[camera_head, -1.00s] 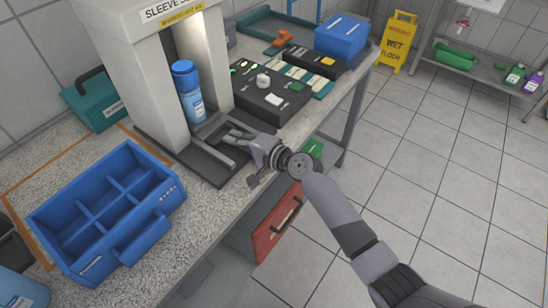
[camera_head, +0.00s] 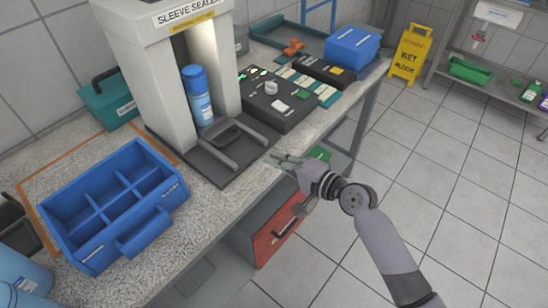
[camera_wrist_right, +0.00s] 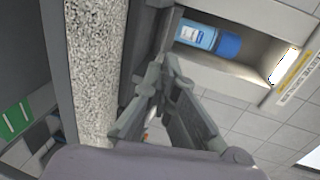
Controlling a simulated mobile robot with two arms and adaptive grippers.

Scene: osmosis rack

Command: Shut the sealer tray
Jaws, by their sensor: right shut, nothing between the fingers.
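The sleeve sealer (camera_head: 161,85) is a tall grey machine on the counter, with a blue bottle (camera_head: 200,108) upright in its lit opening. The dark sealer tray (camera_head: 229,136) is at the foot of the opening, between two low rails on a dark base plate. I cannot tell whether it is fully in. My right gripper (camera_head: 272,157) is shut and empty, at the counter's front edge, apart from the tray. In the right wrist view its fingers (camera_wrist_right: 160,75) meet at the tips, and the bottle (camera_wrist_right: 205,37) lies beyond them. My left gripper is not in view.
A blue divided crate (camera_head: 112,205) stands left of the sealer. A black control box (camera_head: 283,113) with buttons is to its right, with a blue bin (camera_head: 352,47) further back. A red drawer front (camera_head: 277,232) hangs below the counter.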

